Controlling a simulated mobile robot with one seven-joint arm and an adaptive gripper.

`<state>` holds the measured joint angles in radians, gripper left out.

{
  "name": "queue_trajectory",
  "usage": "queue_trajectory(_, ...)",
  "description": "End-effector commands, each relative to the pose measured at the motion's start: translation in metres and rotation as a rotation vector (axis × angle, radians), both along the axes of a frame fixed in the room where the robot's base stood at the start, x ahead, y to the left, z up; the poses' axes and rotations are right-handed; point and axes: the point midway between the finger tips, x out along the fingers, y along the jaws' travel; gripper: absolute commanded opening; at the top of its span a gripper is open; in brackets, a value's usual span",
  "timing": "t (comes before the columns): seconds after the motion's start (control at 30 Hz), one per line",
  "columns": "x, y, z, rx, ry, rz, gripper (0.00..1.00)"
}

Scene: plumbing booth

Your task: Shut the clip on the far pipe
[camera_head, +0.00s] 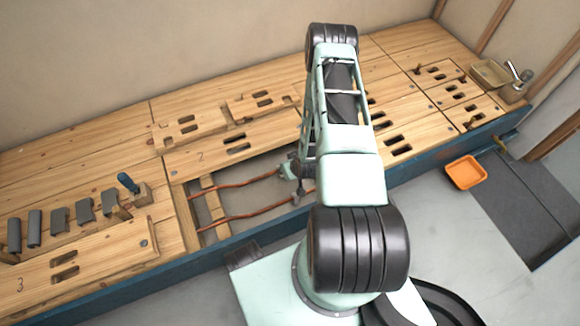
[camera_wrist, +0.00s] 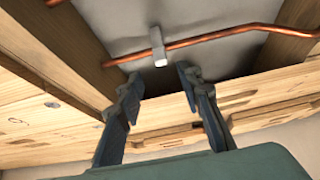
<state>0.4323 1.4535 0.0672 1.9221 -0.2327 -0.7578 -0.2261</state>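The far copper pipe (camera_head: 248,183) runs through the open floor recess, and my arm hides its right part. In the wrist view the same pipe (camera_wrist: 220,38) crosses the upper half. A pale grey clip (camera_wrist: 157,45) sits across it, with a small block at its lower end. I cannot tell whether the clip is open or closed. My gripper (camera_wrist: 158,82) is open and empty, its two fingertips just below the clip in the picture, apart from it. In the head view my gripper (camera_head: 291,170) is at the recess, partly hidden by my arm.
The near copper pipe (camera_head: 250,214) lies in the same recess. A wooden joist (camera_wrist: 55,45) borders the recess on the left in the wrist view. Grey pieces and a blue-handled tool (camera_head: 128,183) stand on the left boards. An orange tray (camera_head: 466,172) lies on the floor.

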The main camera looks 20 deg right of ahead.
Motion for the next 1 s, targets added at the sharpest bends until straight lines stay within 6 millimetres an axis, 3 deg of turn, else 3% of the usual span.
queue_trajectory(0.3, -0.019, 0.0, 0.03, 0.0, 0.0, 0.0, 0.33)
queue_trajectory(1.0, -0.016, -0.001, 0.036, -0.006, -0.006, 0.002, 0.33)
